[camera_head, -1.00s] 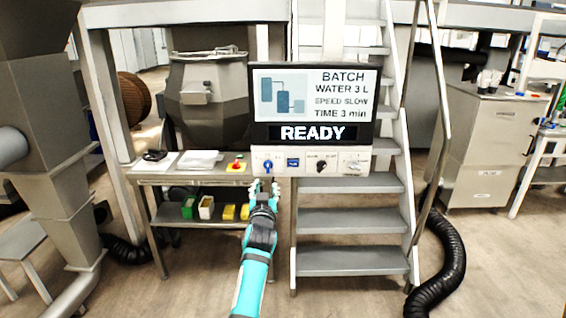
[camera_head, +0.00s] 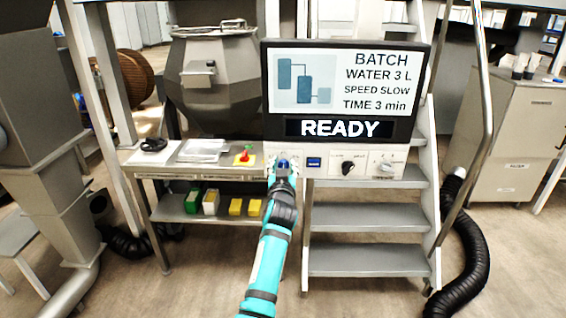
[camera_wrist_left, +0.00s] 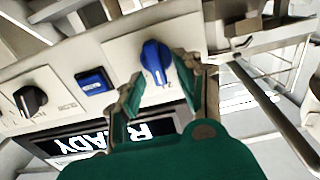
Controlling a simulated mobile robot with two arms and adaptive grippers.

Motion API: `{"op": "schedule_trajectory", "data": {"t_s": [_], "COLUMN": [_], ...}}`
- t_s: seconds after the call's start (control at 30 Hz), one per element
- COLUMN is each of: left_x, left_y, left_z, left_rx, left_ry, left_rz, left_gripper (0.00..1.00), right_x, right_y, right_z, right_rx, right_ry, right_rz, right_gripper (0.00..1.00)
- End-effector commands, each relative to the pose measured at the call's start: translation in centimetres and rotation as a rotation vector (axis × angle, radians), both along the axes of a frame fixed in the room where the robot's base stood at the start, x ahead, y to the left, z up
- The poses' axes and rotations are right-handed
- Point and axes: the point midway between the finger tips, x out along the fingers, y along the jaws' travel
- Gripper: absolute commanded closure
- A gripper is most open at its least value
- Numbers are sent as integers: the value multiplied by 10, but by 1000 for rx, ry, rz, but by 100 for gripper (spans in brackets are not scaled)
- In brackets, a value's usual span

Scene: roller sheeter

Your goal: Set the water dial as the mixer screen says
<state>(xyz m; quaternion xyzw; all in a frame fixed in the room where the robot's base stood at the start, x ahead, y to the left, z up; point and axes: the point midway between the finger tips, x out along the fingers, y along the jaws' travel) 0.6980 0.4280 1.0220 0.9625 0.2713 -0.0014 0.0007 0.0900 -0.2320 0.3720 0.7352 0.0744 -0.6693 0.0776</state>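The mixer screen (camera_head: 345,90) reads BATCH, WATER 3 L, SPEED SLOW, TIME 3 min, with READY below. Under it is a white control panel (camera_head: 325,167). The blue dial (camera_wrist_left: 155,62) is at the panel's left end, mostly hidden behind my gripper in the head view. My left gripper (camera_head: 283,165) is in front of it. In the left wrist view the green-backed fingers (camera_wrist_left: 162,85) are spread, with the dial between or just beyond their tips; contact is unclear. The dial's scale is mostly hidden; a "2" seems to show near its pointed end. My right gripper is not in view.
The panel also has a blue button or display (camera_head: 314,163), a black knob (camera_head: 347,168) and a grey knob (camera_head: 387,167). Metal stairs (camera_head: 370,258) are behind the panel.

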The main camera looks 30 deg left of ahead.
Motion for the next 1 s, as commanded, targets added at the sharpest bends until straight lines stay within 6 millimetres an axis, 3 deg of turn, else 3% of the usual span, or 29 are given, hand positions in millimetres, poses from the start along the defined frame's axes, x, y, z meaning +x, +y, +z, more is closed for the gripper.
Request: {"op": "schedule_trajectory", "data": {"t_s": [0.27,0.53,1.0], "left_x": [0,0,0], "left_y": [0,0,-1], "left_z": [0,0,0], "left_rx": [0,0,43], "left_ry": [0,0,26], "left_rz": [0,0,0], "left_gripper": [64,100,100], "right_x": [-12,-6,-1], "right_y": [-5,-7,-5], "right_z": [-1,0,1], "right_rx": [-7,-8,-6], "right_ry": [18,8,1], "right_rz": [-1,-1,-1], "right_gripper": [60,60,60]}}
